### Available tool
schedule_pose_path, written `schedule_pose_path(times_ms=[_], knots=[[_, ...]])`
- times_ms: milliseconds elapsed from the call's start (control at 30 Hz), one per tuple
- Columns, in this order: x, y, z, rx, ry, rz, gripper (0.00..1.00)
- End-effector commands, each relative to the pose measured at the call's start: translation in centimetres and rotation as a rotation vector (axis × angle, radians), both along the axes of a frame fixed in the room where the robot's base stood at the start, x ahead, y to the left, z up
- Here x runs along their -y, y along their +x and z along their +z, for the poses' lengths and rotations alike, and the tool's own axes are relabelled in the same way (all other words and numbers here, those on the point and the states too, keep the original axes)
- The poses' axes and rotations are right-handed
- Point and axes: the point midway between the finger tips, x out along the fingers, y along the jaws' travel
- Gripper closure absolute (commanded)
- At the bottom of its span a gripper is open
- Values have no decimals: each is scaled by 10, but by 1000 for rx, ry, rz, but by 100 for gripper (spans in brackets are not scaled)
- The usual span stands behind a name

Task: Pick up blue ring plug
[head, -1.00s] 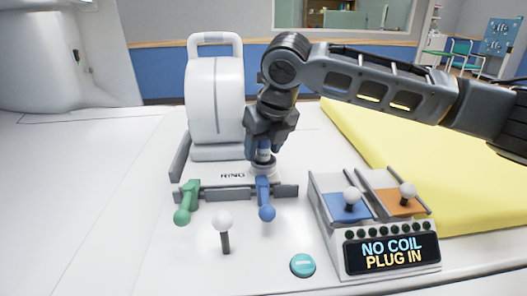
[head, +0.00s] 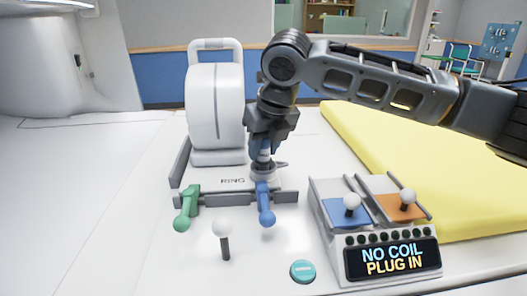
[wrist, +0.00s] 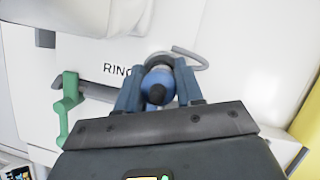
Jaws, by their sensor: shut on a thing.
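The blue ring plug (wrist: 158,82) is between my gripper's two fingers in the wrist view, its blue top with a dark round knob facing the camera. In the head view, my gripper (head: 263,150) points down and is shut on the plug, which is mostly hidden by the fingers. The plug stands upright at a grey round collar on the white base, beside the word RING. I cannot tell whether it is still seated in the collar.
A blue lever (head: 265,205) is just in front of the gripper, and a green lever (head: 186,208) is to its left. A white-knobbed stick (head: 223,229), a teal button (head: 303,271) and a control box (head: 390,262) reading NO COIL PLUG IN stand nearer. A white upright housing (head: 216,105) is behind.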

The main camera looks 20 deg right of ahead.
Motion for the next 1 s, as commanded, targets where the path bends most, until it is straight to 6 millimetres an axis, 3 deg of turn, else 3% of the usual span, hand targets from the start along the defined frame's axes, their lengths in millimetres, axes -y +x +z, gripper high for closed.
schedule_pose_path(times_ms=[167,533,767,1000], knots=[[1,0,32,3,0,1,96],[58,-59,77,3,0,-1,96],[77,-78,93,2,-1,0,96],[81,-84,97,1,-1,2,96]])
